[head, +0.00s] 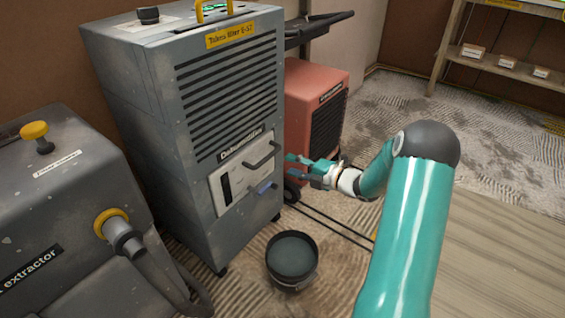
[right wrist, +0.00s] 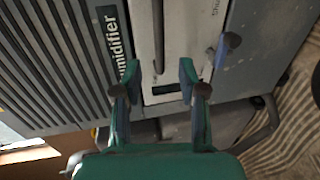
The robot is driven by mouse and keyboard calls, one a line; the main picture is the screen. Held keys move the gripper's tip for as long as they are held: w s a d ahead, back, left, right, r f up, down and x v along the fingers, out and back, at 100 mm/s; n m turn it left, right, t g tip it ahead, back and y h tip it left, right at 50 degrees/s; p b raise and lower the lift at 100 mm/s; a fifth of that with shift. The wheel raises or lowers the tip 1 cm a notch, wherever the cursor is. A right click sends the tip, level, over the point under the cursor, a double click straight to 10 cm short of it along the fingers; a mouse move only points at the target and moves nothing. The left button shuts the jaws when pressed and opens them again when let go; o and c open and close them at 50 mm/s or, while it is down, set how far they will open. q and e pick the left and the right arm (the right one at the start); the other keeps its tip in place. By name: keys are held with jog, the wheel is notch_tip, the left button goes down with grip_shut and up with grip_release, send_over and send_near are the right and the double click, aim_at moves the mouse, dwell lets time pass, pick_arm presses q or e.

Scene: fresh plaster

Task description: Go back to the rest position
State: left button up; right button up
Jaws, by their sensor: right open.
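My right gripper (head: 300,167) is open and empty, in front of the grey dehumidifier's lower panel in the head view. In the right wrist view its two teal fingers (right wrist: 174,85) are spread apart in front of the pale panel (right wrist: 155,40). The grey dehumidifier (head: 190,130) stands upright, with a pale front panel (head: 232,190), a dark handle and a small blue part on it. I cannot tell whether the fingertips touch the handle. My left gripper is not in view.
A dark bucket (head: 292,258) stands on the floor below the panel. A grey extractor (head: 70,220) with a hose is at the left. A red machine (head: 318,115) stands behind the gripper. Shelves (head: 495,62) are at the back right. Wooden flooring (head: 500,240) at the right is clear.

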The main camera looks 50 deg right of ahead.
jog(key=shift+s+r, duration=0.1)
jog(key=shift+s, duration=0.35)
jog(key=w+a+f+m+g, duration=0.2)
jog(key=w+a+f+m, duration=0.45)
jog(key=a+f, duration=0.3)
jog(key=s+a+f+m+g+y, duration=0.1)
jog(key=a+f+m+g, duration=0.1)
jog(key=a+f+m, duration=0.45)
jog(key=s+a+f+m+g+y, duration=0.1)
jog(key=a+f+g, duration=0.2)
jog(key=a, duration=0.7)
jog(key=s+a+f+m+g+y+p, duration=0.1)
jog(key=s+a+f+m+g, duration=0.25)
jog(key=s+a, duration=0.55)
jog(key=s+a+f+m+g+y, duration=0.1)
jog(key=s+a+f+m+g, duration=0.3)
jog(key=s+a, duration=0.5)
notch_tip(320, 180, up, 39)
jog(key=n+p, duration=0.1)
jog(key=p, duration=3.7)
jog(key=shift+w, duration=0.15)
jog(key=shift+d+f+g, duration=0.1)
jog(key=shift+f+g, duration=0.05)
jog(key=shift+g, duration=0.1)
